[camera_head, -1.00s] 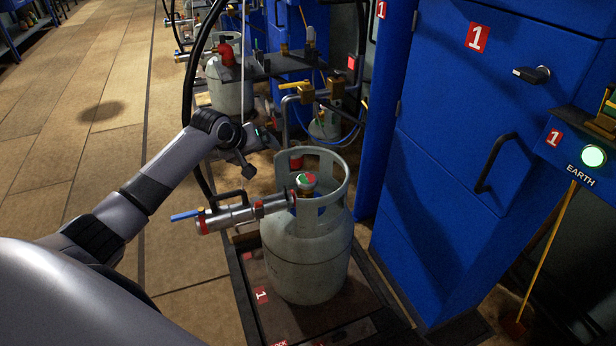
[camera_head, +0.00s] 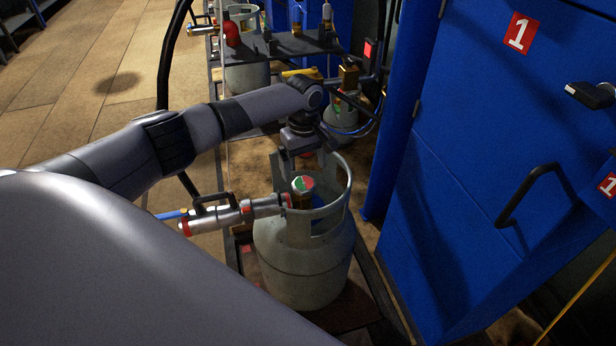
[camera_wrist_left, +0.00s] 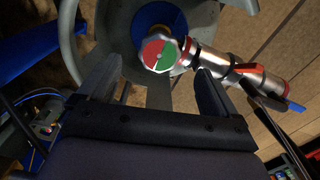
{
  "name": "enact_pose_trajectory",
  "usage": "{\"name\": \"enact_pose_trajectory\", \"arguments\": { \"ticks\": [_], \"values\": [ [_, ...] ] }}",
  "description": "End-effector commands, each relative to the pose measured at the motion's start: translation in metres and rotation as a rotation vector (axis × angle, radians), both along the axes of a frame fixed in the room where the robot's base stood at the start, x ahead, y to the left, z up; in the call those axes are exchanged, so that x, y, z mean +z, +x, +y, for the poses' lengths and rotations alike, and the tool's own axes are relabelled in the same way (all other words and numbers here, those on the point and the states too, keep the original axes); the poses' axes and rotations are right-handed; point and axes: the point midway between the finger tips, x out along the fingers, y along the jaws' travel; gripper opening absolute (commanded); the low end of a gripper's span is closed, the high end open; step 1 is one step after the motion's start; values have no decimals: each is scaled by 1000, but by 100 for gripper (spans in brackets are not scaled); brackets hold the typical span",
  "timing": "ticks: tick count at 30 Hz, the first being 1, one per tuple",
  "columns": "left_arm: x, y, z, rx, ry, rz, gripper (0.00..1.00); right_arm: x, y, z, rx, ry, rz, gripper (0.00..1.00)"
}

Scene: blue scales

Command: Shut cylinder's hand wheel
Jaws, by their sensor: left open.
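The grey gas cylinder (camera_head: 300,265) stands upright on the scale platform, with a collar around its valve. Its hand wheel (camera_head: 303,184), with a red and green top, sits inside the collar. In the left wrist view the hand wheel (camera_wrist_left: 161,53) lies just beyond the fingers, roughly midway between them. My left gripper (camera_head: 305,165) is above and slightly behind the hand wheel in the head view. In the left wrist view its two fingers (camera_wrist_left: 157,82) are spread apart with nothing between them. My right gripper is in neither view.
A blue cabinet (camera_head: 450,190) with a black handle stands close on the right. Another cylinder (camera_head: 246,76) stands behind. Open floor (camera_head: 60,110) lies at the left.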

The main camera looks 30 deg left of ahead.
Motion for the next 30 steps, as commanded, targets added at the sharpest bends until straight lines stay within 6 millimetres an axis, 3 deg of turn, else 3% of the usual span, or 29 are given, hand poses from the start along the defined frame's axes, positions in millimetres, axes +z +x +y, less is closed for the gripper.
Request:
{"name": "enact_pose_trajectory", "arguments": {
  "ticks": [3,9,20,26,30],
  "values": [
    [-24,0,0,0,1,2,92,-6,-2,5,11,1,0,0],
    [-48,0,-1,-1,0,0,92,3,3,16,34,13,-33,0],
    [-54,0,0,-2,0,-2,92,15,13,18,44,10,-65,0],
    [-54,0,0,-2,-1,-2,36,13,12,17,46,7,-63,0],
    [-54,0,0,-3,-1,-2,36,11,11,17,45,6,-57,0]
  ]
}}
